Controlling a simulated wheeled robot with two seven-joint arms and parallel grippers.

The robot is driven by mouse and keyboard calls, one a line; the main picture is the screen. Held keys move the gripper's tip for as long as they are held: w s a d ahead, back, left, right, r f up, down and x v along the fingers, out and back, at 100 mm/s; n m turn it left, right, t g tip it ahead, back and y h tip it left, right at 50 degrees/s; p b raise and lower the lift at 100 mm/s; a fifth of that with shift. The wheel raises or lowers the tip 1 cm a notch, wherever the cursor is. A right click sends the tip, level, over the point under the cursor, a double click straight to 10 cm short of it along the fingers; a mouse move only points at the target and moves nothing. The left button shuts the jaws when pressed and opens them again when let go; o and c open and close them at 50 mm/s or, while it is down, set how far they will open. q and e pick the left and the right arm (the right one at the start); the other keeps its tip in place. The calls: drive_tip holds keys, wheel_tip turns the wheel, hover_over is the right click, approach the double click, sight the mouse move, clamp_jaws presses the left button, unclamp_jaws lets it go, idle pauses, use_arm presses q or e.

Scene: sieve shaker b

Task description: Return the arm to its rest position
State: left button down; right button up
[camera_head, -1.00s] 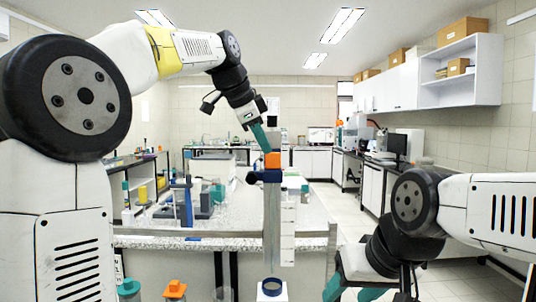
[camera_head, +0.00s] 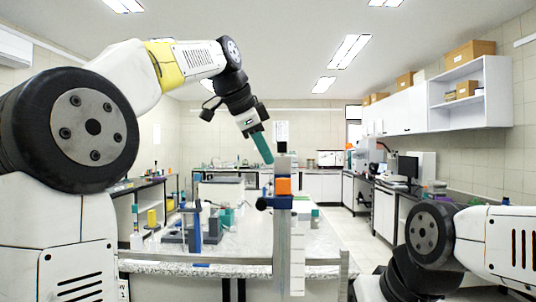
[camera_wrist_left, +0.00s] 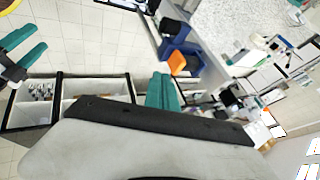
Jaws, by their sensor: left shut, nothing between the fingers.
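My left arm (camera_head: 125,70) is raised and bent, coming in from the left in the head view. Its gripper (camera_head: 262,148) points down and right, with its teal fingers together and empty. In the head view the fingertips appear just above left of an upright post with an orange block (camera_head: 283,186) and blue clamp; I cannot tell the gap in depth. The left fingers (camera_wrist_left: 163,92) also show in the left wrist view. My right arm (camera_head: 430,235) is low at the right. Its gripper (camera_wrist_left: 22,50) shows at the left wrist view's left edge, with two teal fingers apart and nothing between them.
A speckled bench (camera_head: 255,245) carries a blue stand (camera_head: 197,230) and other lab equipment. Side counters (camera_head: 400,190) and wall cabinets (camera_head: 400,87) line the right. White bins (camera_wrist_left: 95,88) show below in the left wrist view. Floor is clear between bench and right counter.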

idle(0.4)
use_arm(q)
drive_tip(key=s+a+f+n, duration=0.3)
drive_tip(key=s+f+n, duration=0.2)
drive_tip(key=s+f, duration=0.2)
drive_tip(key=s+a+f+n+y, duration=0.1)
drive_tip(key=s+a+f+n, duration=0.3)
drive_tip(key=s+f, duration=0.4)
drive_tip(key=s+a+f+n+y, duration=0.1)
drive_tip(key=s+a+f+n, duration=0.3)
drive_tip(key=f, duration=0.9)
drive_tip(key=s+n, duration=0.3)
drive_tip(key=shift+s+f, duration=0.2)
drive_tip(key=shift+s, duration=0.2)
